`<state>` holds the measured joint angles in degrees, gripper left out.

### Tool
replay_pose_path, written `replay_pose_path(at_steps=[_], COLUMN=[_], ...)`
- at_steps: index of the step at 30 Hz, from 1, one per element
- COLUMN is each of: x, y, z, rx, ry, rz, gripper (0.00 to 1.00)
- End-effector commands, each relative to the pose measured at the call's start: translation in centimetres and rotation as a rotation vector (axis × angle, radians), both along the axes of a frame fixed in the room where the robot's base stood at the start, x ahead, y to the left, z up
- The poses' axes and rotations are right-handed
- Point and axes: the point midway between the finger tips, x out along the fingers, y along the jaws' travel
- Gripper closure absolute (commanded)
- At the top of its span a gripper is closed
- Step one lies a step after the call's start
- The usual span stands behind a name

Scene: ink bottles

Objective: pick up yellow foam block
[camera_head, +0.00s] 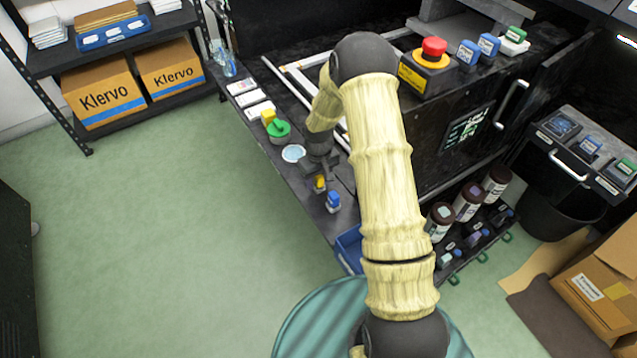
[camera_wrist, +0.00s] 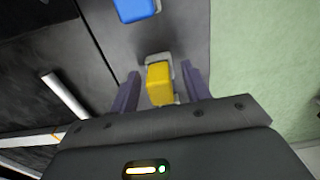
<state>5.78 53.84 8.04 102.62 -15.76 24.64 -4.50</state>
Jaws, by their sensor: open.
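A yellow block-shaped thing (camera_wrist: 159,83) stands on the dark bench between my gripper's open fingers in the wrist view. A pale or clear edge shows around it, so I cannot tell whether it is plain foam or a capped bottle. It also shows just below the gripper in the head view (camera_head: 320,184). My gripper (camera_head: 321,172) points down over it, with a gap on each side.
A blue-capped bottle (camera_head: 333,201) stands close by and shows in the wrist view (camera_wrist: 133,9). A round pale dish (camera_head: 293,153) is left of my gripper. A blue bin (camera_head: 349,249) is at the bench's front end. Green floor is free to the left.

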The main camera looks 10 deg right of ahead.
Motion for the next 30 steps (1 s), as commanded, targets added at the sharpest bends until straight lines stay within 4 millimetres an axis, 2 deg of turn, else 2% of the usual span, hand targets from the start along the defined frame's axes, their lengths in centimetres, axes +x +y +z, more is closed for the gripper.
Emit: replay_pose_path(at_steps=[2, 3, 9, 16, 20, 23, 30], x=[0.0, 0.0, 0.0, 0.0, 0.1, 0.1, 0.1], y=[0.0, 0.0, 0.1, 0.2, 0.2, 0.2, 0.2], z=[0.0, 0.0, 0.0, 0.1, 0.8, 2.1, 6.9], rx=[0.000, 0.000, 0.000, 0.000, 0.001, 0.001, 0.000], ry=[0.000, 0.000, 0.000, 0.000, -0.002, -0.002, -0.003], rz=[0.000, 0.001, 0.002, 0.003, 0.003, 0.002, 0.003], gripper=[0.53, 0.57, 0.93, 0.93, 0.93, 0.93, 0.93])
